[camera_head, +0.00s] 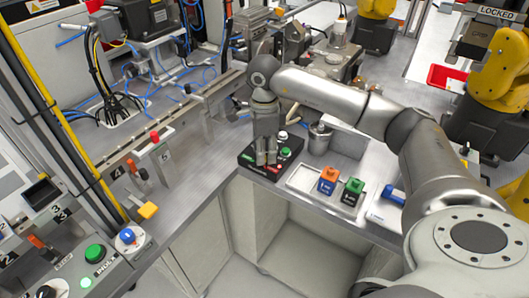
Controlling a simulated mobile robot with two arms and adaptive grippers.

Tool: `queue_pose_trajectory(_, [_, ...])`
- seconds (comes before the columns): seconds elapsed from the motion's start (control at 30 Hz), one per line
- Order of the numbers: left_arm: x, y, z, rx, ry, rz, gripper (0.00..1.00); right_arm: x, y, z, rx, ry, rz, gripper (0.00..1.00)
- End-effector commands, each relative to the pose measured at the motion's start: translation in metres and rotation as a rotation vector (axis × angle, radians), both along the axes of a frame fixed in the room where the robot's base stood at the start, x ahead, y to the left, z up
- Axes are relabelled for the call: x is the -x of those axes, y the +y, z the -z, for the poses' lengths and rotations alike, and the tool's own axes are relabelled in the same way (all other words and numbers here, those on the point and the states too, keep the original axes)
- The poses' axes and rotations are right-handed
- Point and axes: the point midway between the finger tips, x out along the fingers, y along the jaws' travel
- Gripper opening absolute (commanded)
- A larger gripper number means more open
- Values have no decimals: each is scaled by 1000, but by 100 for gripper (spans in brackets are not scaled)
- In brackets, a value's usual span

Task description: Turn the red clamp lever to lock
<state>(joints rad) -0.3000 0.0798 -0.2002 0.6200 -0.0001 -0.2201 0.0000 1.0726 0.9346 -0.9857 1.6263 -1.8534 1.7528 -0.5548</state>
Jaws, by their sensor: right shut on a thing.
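My right gripper (266,158) points down over a black control box (262,172) at the front of the middle bench. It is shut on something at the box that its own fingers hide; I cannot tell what. A red-topped lever (155,136) stands upright on the left bench, and an orange-red lever (143,173) is nearer on the same bench. Which of these is the clamp lever is not clear. My left gripper is not in view.
A blue-handled item (393,196) is further right. Machinery and cables fill the back.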

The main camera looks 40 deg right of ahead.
Motion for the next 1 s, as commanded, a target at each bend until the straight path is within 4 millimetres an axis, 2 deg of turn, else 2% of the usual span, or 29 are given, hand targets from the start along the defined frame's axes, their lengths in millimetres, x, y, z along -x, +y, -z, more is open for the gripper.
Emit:
queue_pose_trajectory(0.67, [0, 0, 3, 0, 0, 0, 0, -1, 0, -2, -1, -6, -59, 10])
queue_pose_trajectory(0.7, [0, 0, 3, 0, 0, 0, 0, -2, 0, -2, -1, -6, -59, 38])
queue_pose_trajectory(0.83, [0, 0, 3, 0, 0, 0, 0, -1, 0, -2, 0, -4, -58, 54])
queue_pose_trajectory(1.0, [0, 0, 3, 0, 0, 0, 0, -1, 0, -1, 0, -2, -58, 55])
